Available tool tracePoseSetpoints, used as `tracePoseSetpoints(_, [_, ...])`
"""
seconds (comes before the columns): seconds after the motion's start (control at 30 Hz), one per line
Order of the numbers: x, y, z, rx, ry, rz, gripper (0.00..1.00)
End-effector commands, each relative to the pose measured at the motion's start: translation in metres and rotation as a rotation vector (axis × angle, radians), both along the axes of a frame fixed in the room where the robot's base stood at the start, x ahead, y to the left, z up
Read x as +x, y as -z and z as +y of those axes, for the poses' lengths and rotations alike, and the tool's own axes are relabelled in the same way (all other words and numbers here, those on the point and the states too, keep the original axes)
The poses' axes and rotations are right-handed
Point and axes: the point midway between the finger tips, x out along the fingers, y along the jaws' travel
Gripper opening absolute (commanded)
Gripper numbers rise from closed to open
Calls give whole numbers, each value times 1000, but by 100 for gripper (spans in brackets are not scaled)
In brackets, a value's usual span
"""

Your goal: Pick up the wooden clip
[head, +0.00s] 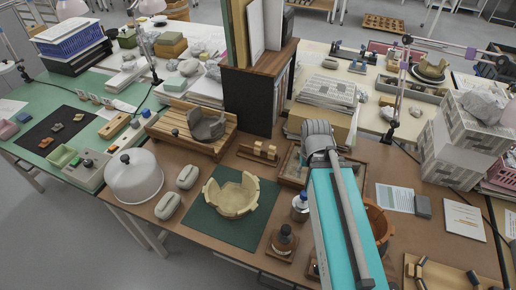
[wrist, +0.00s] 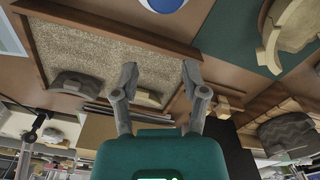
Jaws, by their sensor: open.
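Several small pale wooden clips (head: 258,152) sit on a low brown holder in the middle of the brown table in the head view. Wooden pieces that look like these clips (wrist: 228,106) show right of my gripper in the wrist view, partly cut by dark shapes. My gripper (wrist: 160,74) is open and empty, its two grey fingers spread above a sand-filled tray (wrist: 110,45). The fingers are apart from the clips. In the head view my arm hides the fingertips and much of the tray.
A pale, partly rebuilt bowl (head: 231,194) stands on a green mat (head: 205,225). Grey sherds (wrist: 75,82) lie in the sand. A slatted wooden tray (head: 170,135) holds a grey vessel piece (head: 206,127). A dark upright divider (head: 248,100) stands behind the clips. A blue-capped jar (head: 300,205) is beside my arm.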

Motion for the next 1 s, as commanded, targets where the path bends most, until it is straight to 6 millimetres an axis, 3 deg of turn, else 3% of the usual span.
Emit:
tracePoseSetpoints(0.03, [0, 0, 0, 0, 0, 0, 63])
tracePoseSetpoints(0.17, [2, 0, 1, 0, 10, 0, 87])
tracePoseSetpoints(0.2, [3, 0, 1, 0, 17, 0, 89])
tracePoseSetpoints(0.37, [15, -1, 8, 0, 100, 0, 89])
tracePoseSetpoints(0.57, [42, -3, 21, 0, 297, 0, 89])
tracePoseSetpoints(1.0, [117, -9, 66, 0, 913, -1, 89])
